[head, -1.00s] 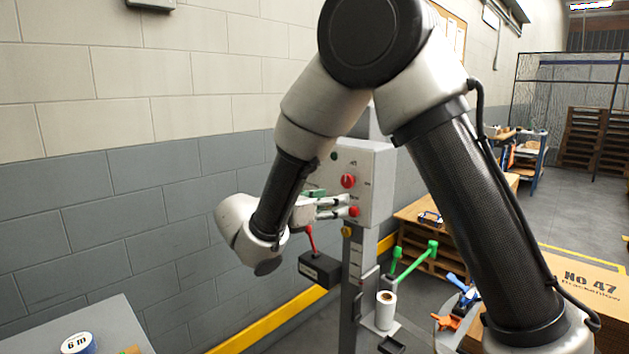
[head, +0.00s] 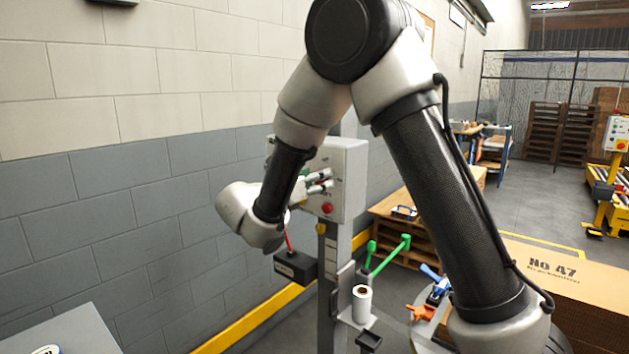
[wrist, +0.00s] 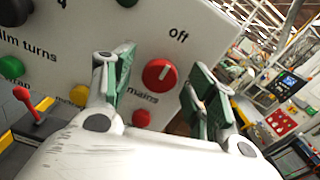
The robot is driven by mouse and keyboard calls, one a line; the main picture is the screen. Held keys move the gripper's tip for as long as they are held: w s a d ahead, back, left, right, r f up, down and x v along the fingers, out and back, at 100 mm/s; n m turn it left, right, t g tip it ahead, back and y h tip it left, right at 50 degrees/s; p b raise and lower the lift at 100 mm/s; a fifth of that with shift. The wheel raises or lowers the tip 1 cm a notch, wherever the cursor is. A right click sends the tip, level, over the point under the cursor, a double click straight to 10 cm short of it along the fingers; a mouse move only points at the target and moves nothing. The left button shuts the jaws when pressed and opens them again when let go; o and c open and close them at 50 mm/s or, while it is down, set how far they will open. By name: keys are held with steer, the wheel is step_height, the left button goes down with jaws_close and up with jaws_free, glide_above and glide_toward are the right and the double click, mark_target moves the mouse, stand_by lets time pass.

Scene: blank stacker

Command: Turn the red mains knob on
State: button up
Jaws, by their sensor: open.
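The red mains knob (wrist: 160,76) is on the grey control box (head: 347,160), with "off" printed to its upper right and "mains" below it in the wrist view. A pale mark on the knob points up, roughly towards "off". My gripper (head: 322,182) is open, at the box's front face at about knob height. In the wrist view its green-padded fingers stand on either side of the knob, apart from it, with the knob nearer the left finger. The knob is hidden behind my gripper in the head view.
A smaller red button (head: 327,208) sits below the knob. Yellow (wrist: 78,95) and green (wrist: 68,46) buttons and a red-handled lever (wrist: 28,103) are to the left in the wrist view. A white roll (head: 362,304) and green bars (head: 388,256) are below and right of the box.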

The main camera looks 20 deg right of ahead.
steer(key=shift+c, duration=0.4)
steer(key=c, duration=0.9)
steer(key=shift+c, duration=0.2)
steer(key=shift+s+d+f+m, duration=0.1)
steer(key=shift+m, duration=4.35)
steer(key=shift+s+f+m, duration=0.1)
steer(key=shift+m, duration=4.35)
